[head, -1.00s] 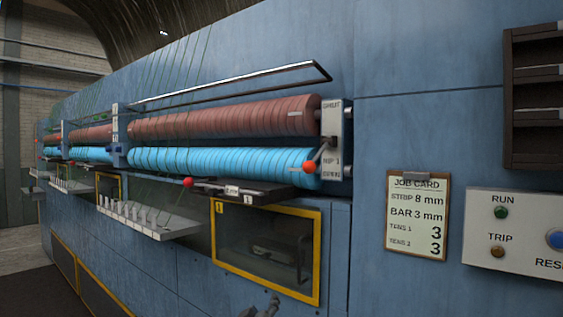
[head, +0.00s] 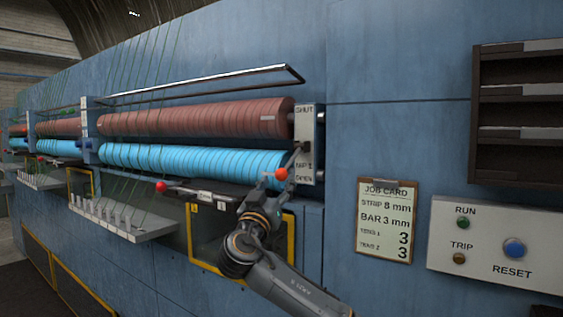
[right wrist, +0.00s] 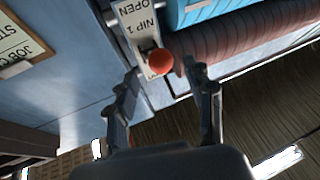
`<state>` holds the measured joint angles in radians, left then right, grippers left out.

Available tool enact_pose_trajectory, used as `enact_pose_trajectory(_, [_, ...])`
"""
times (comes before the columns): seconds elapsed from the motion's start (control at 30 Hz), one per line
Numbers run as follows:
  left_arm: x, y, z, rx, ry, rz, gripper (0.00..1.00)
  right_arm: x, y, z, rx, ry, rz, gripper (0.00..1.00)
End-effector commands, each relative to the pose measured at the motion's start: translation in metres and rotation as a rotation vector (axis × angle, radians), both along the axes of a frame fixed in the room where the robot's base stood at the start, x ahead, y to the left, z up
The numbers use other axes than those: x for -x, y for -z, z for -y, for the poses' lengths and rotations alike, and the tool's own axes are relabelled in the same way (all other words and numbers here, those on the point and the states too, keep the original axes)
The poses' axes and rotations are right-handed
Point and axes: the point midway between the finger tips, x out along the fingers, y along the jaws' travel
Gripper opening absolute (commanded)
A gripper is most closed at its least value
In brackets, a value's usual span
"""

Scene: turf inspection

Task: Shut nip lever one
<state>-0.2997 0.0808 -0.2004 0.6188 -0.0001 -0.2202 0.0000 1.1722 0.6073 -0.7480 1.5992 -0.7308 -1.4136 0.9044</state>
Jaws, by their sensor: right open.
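Nip lever one's red ball knob (head: 281,174) sits at the end of a short lever on the white plate (head: 306,114) marked SHUT above and OPEN below. The lever slants down and left, toward the OPEN end. My right gripper (head: 277,180) is at the knob, its arm coming up from below. In the right wrist view the red knob (right wrist: 160,62) shows between the tips of my open right gripper (right wrist: 161,74), with gaps on both sides. Beside the plate are the brown upper roller (head: 200,117) and blue lower roller (head: 200,160). My left gripper is out of view.
Another red ball handle (head: 161,186) is left of my right arm, by a dark ledge. A yellow-framed window (head: 191,240) is partly behind the arm. The job card (head: 387,220) and control panel (head: 495,245) are to the right. A bare blue panel lies between.

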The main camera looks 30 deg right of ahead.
Motion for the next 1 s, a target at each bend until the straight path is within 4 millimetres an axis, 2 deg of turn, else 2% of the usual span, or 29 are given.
enact_pose_trajectory(0.03, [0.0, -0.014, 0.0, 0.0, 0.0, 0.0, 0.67, -0.006, -0.011, 0.008, 0.003, 0.003, -0.002, 0.53])
enact_pose_trajectory(0.2, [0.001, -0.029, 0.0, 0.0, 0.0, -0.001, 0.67, -0.022, -0.018, 0.026, 0.001, 0.002, -0.002, 0.53])
enact_pose_trajectory(0.4, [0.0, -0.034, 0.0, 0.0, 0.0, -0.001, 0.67, -0.03, -0.019, 0.035, 0.0, 0.0, -0.002, 0.53])
enact_pose_trajectory(0.67, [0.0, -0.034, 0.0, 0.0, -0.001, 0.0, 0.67, -0.031, -0.018, 0.036, 0.0, -0.001, 0.0, 0.53])
enact_pose_trajectory(0.77, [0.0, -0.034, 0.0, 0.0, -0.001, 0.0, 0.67, -0.031, -0.018, 0.036, 0.0, -0.001, 0.0, 0.36])
enact_pose_trajectory(0.93, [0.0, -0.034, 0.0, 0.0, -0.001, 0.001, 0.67, -0.03, -0.018, 0.036, 0.0, -0.002, -0.001, 0.02])
enact_pose_trajectory(1.0, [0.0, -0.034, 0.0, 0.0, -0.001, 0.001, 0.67, -0.03, -0.018, 0.036, 0.0, -0.002, -0.001, 0.0])
